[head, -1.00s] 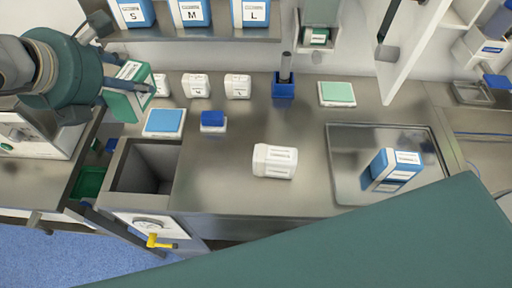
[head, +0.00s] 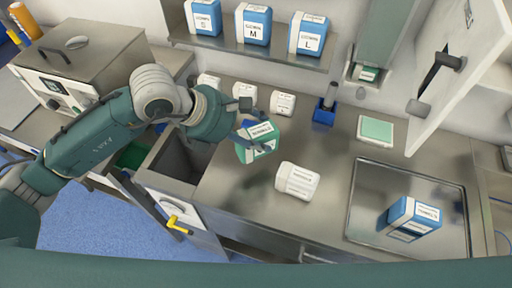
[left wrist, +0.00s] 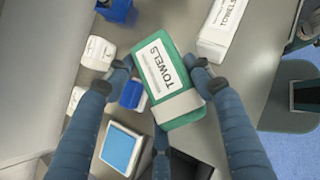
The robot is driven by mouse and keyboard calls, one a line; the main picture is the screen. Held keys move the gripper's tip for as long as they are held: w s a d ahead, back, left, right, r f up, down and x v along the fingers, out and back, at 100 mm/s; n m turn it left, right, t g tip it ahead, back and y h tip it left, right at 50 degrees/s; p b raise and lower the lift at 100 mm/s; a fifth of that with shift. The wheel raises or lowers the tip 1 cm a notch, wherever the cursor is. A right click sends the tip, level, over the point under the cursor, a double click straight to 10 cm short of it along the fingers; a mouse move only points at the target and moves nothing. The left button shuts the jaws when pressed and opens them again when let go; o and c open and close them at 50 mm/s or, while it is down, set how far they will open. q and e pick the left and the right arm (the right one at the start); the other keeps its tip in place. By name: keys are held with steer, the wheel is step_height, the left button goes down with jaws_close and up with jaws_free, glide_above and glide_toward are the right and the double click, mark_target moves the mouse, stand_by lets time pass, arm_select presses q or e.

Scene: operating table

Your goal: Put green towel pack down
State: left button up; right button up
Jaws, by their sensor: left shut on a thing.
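The green towel pack (head: 258,143) is a green block with a white label, held by my left gripper (head: 248,136) above the steel counter. In the left wrist view the pack (left wrist: 181,108) is tilted, its label reads TOWELS, and fingers of my left gripper (left wrist: 161,72) press on its opposite sides. The gap between pack and counter is hard to judge. My right gripper is not in view.
A white towel pack (head: 297,180) lies on the counter just right of the held pack. A blue pack (head: 414,217) is in the metal tray (head: 364,225). A green-topped box (head: 377,130) and a blue holder (head: 324,114) stand behind. An open bin is left.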

arm_select(q)
step_height(320, 180, down, 3)
steer(key=shift+f, duration=0.2)
step_height(320, 180, down, 3)
steer(key=shift+f+p, duration=0.2)
steer(key=shift+p, duration=0.55)
steer(key=shift+f, duration=0.5)
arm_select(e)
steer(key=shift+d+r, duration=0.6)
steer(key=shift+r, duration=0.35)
arm_select(q)
steer(key=o, duration=0.8)
steer(key=shift+f, duration=0.2)
steer(key=o, duration=0.5)
steer(key=shift+c, duration=0.2)
steer(key=shift+r, duration=0.1)
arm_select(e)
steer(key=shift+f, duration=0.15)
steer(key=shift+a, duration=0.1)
